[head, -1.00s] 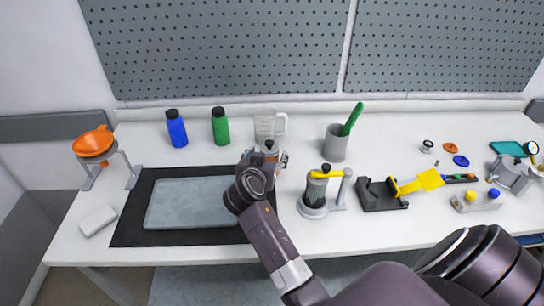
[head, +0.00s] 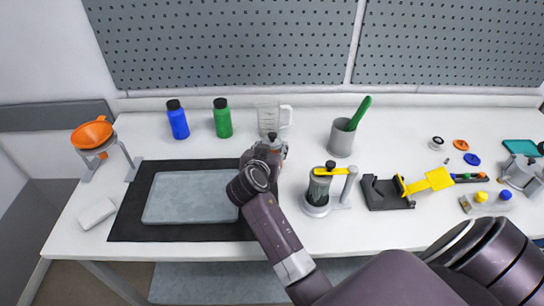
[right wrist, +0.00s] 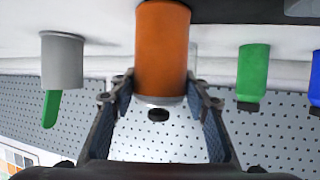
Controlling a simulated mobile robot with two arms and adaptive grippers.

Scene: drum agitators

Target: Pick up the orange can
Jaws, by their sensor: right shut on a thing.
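The orange can (right wrist: 163,50) is an upright-sided cylinder with a silver rim and a dark cap, upside down in the right wrist view. My right gripper (right wrist: 162,84) is shut on it, with a dark finger against each side. In the head view my right gripper (head: 268,152) is at the right end of the black mat and hides most of the can; only its dark top shows. Whether the can touches the table cannot be told. My left gripper is not in view.
A clear jug (head: 268,118) stands just behind the gripper. Green (head: 222,120) and blue (head: 178,122) bottles stand at the back left. A dark cylinder with a yellow lever (head: 318,188) is close on the right. A grey tray (head: 190,197) lies on the black mat (head: 130,222).

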